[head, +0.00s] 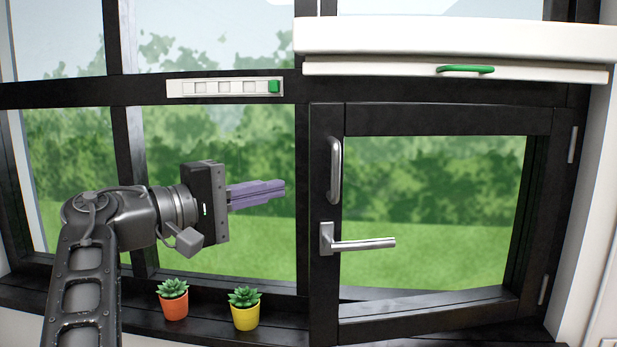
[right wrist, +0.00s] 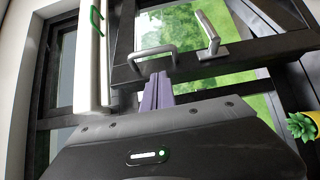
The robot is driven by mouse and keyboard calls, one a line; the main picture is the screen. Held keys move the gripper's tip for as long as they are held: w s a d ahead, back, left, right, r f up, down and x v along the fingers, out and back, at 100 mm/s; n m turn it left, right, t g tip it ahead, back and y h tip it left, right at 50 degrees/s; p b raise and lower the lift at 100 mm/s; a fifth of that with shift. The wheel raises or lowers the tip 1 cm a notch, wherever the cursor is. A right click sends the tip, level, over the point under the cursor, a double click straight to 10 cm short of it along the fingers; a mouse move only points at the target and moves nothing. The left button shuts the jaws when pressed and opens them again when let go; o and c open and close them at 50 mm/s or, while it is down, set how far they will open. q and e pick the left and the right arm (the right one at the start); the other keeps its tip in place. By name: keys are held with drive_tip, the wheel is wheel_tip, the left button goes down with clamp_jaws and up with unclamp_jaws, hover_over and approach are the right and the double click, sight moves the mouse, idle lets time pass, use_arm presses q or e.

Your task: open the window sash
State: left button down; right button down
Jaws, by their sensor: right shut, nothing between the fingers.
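The window sash (head: 435,119) is a dark framed pane at the right of the head view, with hinges on its right side. A grey upright pull handle (head: 335,170) and a silver lever handle (head: 360,244), its lever horizontal, sit on its left stile. I cannot tell whether the sash stands slightly ajar. My right gripper (head: 284,188), with purple fingers, is shut and empty, left of the pull handle. In the right wrist view, the fingertips (right wrist: 161,76) appear just short of the pull handle (right wrist: 152,53); the lever handle (right wrist: 208,32) is beside it. My left gripper is not in view.
A white blind box with a green handle (head: 466,69) hangs above the sash. A white strip with a green slider (head: 274,86) is on the crossbar. Two potted succulents, orange pot (head: 174,306) and yellow pot (head: 245,317), stand on the dark sill below my gripper.

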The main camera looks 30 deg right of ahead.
sight(318, 180)
drive_tip(key=d, duration=0.3)
drive_tip(key=d+p, duration=0.1)
drive_tip(key=d, duration=0.2)
drive_tip(key=d+p, duration=0.1)
drive_tip(key=d, duration=0.3)
drive_tip(key=shift+w, duration=0.4)
